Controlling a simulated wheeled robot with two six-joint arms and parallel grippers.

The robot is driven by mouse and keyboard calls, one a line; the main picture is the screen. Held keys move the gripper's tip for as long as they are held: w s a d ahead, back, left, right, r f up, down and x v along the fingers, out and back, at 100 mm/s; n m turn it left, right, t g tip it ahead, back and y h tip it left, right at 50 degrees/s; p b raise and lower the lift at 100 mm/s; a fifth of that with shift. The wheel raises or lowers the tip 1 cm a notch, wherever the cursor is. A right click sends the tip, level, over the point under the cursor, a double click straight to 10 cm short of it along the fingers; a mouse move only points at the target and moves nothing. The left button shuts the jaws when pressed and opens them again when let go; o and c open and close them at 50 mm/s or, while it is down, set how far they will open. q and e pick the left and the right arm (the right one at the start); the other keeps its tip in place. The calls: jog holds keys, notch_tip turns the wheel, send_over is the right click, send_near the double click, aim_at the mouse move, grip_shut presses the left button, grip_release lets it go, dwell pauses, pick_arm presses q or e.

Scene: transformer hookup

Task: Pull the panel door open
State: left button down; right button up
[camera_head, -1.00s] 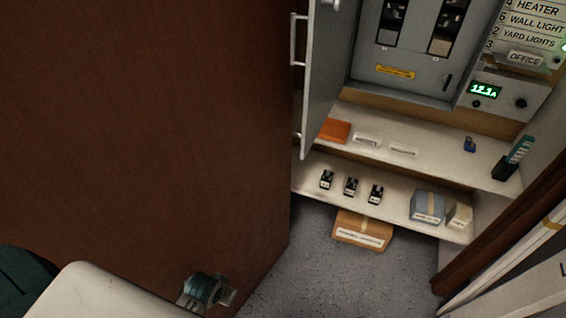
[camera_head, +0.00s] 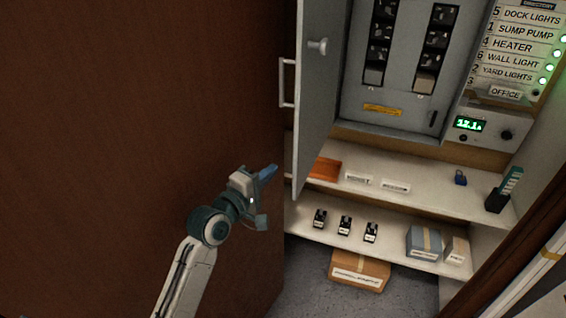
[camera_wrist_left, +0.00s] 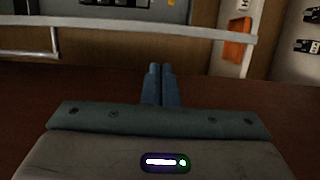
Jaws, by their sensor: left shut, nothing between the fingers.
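The grey panel door (camera_head: 314,120) stands swung out at the left of the grey breaker panel (camera_head: 405,60), whose breakers show. The door has a pale bar handle (camera_head: 283,82) on its left side and a round knob (camera_head: 318,45) on its right face. My left gripper (camera_head: 272,172) is shut and empty, below the handle and a little left of the door's lower edge, apart from the handle. In the left wrist view its blue fingers (camera_wrist_left: 160,70) are together; a pale door edge (camera_wrist_left: 150,27) and part of the handle (camera_wrist_left: 30,52) lie beyond. My right gripper is not in view.
A large brown surface (camera_head: 120,120) fills the left side. Shelves below the panel hold an orange item (camera_head: 324,168), small black devices (camera_head: 345,225) and boxes (camera_head: 424,242). A cardboard box (camera_head: 358,270) sits on the floor. A label directory (camera_head: 510,50) is at right.

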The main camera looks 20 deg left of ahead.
pick_arm(q)
jog(key=p+x, duration=0.1)
jog(key=x, duration=0.8)
jog(key=shift+w+p, duration=0.2)
jog(key=shift+p, duration=0.2)
jog(key=shift+d+f, duration=0.1)
